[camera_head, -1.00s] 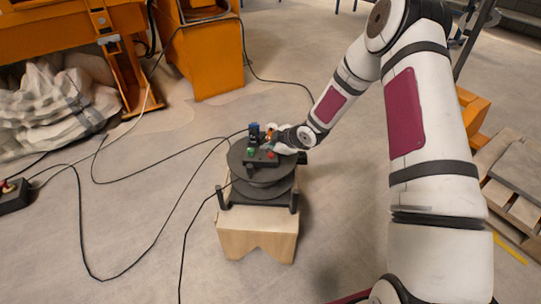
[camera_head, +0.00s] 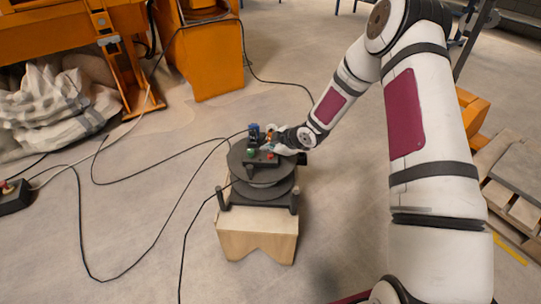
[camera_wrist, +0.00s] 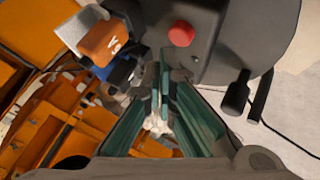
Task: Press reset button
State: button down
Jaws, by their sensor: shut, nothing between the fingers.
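A dark control box (camera_head: 262,162) sits on top of a round black stand. It carries a red button (camera_head: 270,155) and a green button (camera_head: 251,152). I cannot read any label that marks the reset button. The red button also shows in the wrist view (camera_wrist: 182,34), on the face of the dark box (camera_wrist: 208,60). My gripper (camera_head: 272,144) is at the box, coming from the right. In the wrist view my gripper (camera_wrist: 161,82) is shut and empty, its teal-sided fingers together below and left of the red button. Whether the fingertips touch the box cannot be told.
An orange part with a white mark (camera_wrist: 104,43) is left of the fingertips. A blue part (camera_head: 254,131) stands at the box's back. The round stand (camera_head: 262,190) rests on a wooden base (camera_head: 257,242). Black cables (camera_head: 160,175) cross the floor. Orange machinery (camera_head: 212,60) stands behind.

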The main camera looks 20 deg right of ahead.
aim_at(269, 157)
jog(key=shift+f, duration=0.15)
jog(key=shift+f+b, duration=0.3)
jog(key=shift+b, duration=0.1)
jog(key=shift+f+b, duration=0.4)
jog(key=shift+f, duration=0.15)
dwell(0.7)
jog(key=shift+r, duration=0.1)
jog(key=shift+r+p, duration=0.65)
jog(key=shift+r, duration=0.25)
jog(key=shift+r+p, duration=1.9)
jog(key=shift+r, duration=0.6)
